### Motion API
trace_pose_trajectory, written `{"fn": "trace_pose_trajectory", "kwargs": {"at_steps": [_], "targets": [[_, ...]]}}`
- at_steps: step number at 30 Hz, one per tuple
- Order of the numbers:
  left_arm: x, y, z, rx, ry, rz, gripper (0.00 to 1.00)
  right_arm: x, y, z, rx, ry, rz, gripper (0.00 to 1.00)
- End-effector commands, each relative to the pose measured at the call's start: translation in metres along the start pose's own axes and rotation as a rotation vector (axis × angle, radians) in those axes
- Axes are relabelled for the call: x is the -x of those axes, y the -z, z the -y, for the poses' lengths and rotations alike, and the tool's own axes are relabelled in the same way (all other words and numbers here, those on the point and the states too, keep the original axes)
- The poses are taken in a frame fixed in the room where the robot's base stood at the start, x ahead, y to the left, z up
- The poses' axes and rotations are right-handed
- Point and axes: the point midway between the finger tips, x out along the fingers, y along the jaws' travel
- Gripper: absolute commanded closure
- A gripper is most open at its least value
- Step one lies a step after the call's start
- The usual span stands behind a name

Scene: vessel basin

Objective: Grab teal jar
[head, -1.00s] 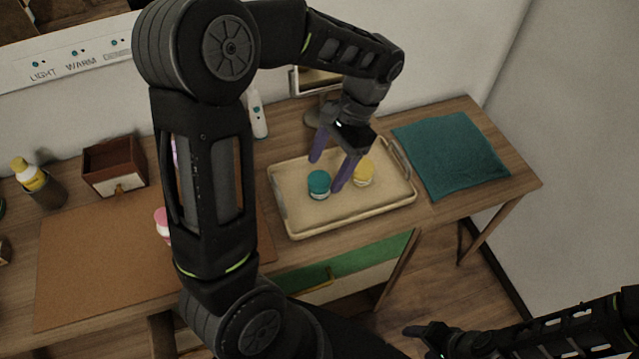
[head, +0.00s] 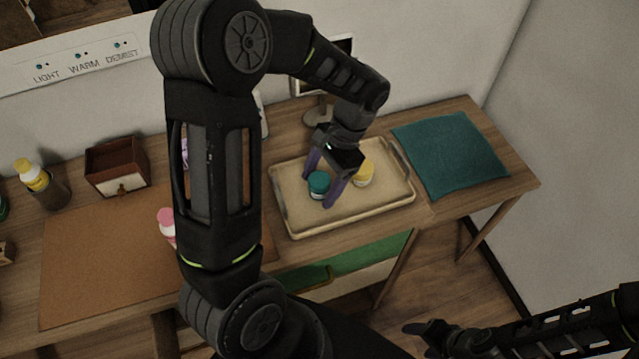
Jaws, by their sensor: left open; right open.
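The teal jar (head: 319,184) stands upright on the beige tray (head: 291,227), left of a jar with a yellow lid (head: 364,173). My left gripper (head: 320,190) is low over the tray with its purple fingers open. One finger is at the far left side of the teal jar and the other at its near right side, so the jar is between them. I cannot tell whether either finger touches it. My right gripper (head: 428,331) is open and empty at the lower right, away from the table and over the floor.
A brown mat (head: 100,262), a pink-capped bottle (head: 167,222), a small wooden drawer box (head: 117,167) and a yellow-capped bottle (head: 38,178) are on the left. A mirror stand (head: 319,113) is behind the tray.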

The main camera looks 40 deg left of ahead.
Motion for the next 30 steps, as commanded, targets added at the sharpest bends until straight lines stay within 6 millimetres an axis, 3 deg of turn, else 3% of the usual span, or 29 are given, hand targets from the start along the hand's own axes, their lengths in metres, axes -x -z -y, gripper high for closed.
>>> {"fn": "trace_pose_trajectory", "kwargs": {"at_steps": [4, 27, 30], "targets": [[0.0002, 0.0, 0.0, 0.0, 0.0, 0.0, 0.32, 0.0, 0.0, 0.0, 0.0, 0.0, 0.0, 0.36], [0.0002, 0.0, 0.0, 0.0, 0.0, 0.0, 0.95, 0.0001, 0.0001, 0.0001, 0.0, 0.0, 0.0, 0.36], [0.0004, 0.0, 0.0, 0.0, 0.0, 0.0, 1.0, 0.0001, 0.0001, 0.0001, 0.0, 0.0, 0.0, 0.36]]}}
